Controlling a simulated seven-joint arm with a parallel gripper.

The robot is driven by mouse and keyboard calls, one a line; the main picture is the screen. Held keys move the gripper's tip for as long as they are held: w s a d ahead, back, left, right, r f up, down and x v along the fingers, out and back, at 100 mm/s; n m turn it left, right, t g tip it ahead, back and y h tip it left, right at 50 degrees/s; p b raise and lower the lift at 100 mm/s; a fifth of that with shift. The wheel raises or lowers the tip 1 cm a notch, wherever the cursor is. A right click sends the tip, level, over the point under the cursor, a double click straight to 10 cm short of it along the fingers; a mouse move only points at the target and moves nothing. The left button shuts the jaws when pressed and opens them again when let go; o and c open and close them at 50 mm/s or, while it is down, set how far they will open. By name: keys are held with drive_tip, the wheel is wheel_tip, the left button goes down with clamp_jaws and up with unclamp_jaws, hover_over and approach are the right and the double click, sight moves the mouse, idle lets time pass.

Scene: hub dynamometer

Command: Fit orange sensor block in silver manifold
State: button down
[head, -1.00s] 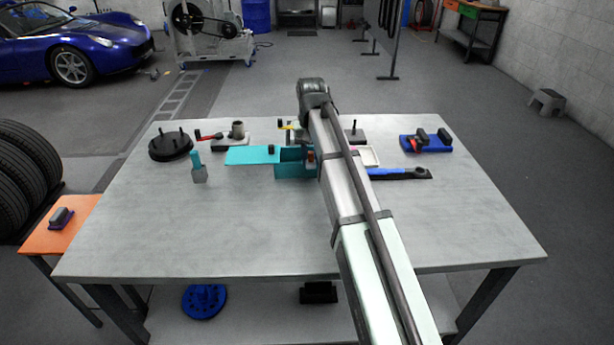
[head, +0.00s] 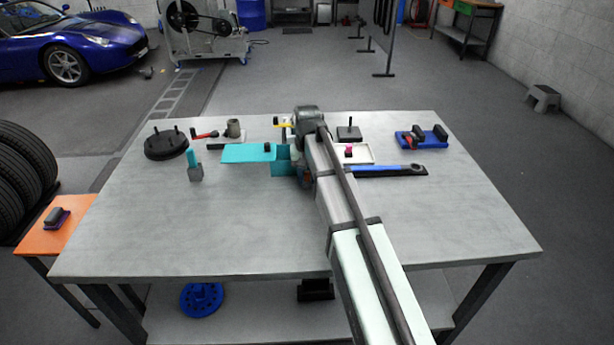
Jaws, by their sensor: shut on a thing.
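My arm reaches over the table from the lower right of the head view, and its own links cover most of my gripper (head: 303,173). A small orange-red patch, taken as the orange sensor block (head: 306,178), shows at the arm's left edge beside the teal bracket. It sits where the gripper is, and the gripper is shut on it. The fingertips and most of the block are hidden. I cannot pick out the silver manifold for certain. A small grey block with a teal peg (head: 195,171) stands upright at the left of the table.
A teal bracket (head: 245,153) lies just left of the arm. Behind are a black disc with pegs (head: 166,146) and a grey cup (head: 234,128). The front table is clear.

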sight(307, 173)
drive_tip(key=c, duration=0.8)
unclamp_jaws()
drive_tip(key=shift+f, duration=0.1)
drive_tip(key=shift+c, duration=0.2)
wheel_tip(307, 173, up, 11)
drive_tip(key=shift+r, duration=0.65)
drive_tip(key=shift+c, duration=0.6)
